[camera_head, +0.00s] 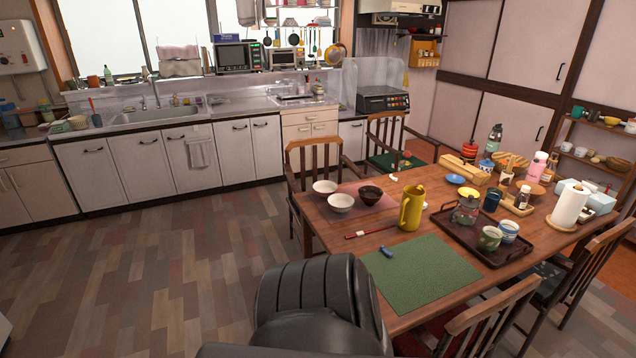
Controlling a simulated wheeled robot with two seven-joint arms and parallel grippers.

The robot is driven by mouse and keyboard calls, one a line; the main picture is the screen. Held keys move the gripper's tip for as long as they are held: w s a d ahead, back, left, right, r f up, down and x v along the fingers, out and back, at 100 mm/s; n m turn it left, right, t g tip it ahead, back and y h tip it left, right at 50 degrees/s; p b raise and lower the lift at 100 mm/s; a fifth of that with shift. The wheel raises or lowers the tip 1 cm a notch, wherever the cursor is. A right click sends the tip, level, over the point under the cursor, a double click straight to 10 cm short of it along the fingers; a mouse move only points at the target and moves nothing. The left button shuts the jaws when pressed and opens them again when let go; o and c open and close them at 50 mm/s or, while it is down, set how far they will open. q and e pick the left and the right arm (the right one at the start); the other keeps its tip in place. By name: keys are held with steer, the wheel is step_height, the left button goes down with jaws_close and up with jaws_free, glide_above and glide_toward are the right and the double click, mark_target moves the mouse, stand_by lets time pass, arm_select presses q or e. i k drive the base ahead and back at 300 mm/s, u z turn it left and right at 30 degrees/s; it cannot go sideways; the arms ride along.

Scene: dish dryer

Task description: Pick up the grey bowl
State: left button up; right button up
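Two pale bowls stand at the near-left end of the dining table (330,226). The farther pale bowl (325,187) and the nearer pale bowl (341,202) both look whitish to light grey, so I cannot tell which is the grey bowl. A dark brown-red bowl (371,195) stands just right of them. Neither of my grippers shows in the head view.
A brown tray (471,235) holds cups. Wooden chairs (315,158) flank the table. A black padded seat (315,300) blocks the near side. Floor at left is clear.

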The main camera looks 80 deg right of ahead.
mark_target(341, 203)
steer(key=z, duration=1.75)
steer(key=i, duration=1.65)
steer(key=z, duration=2.4)
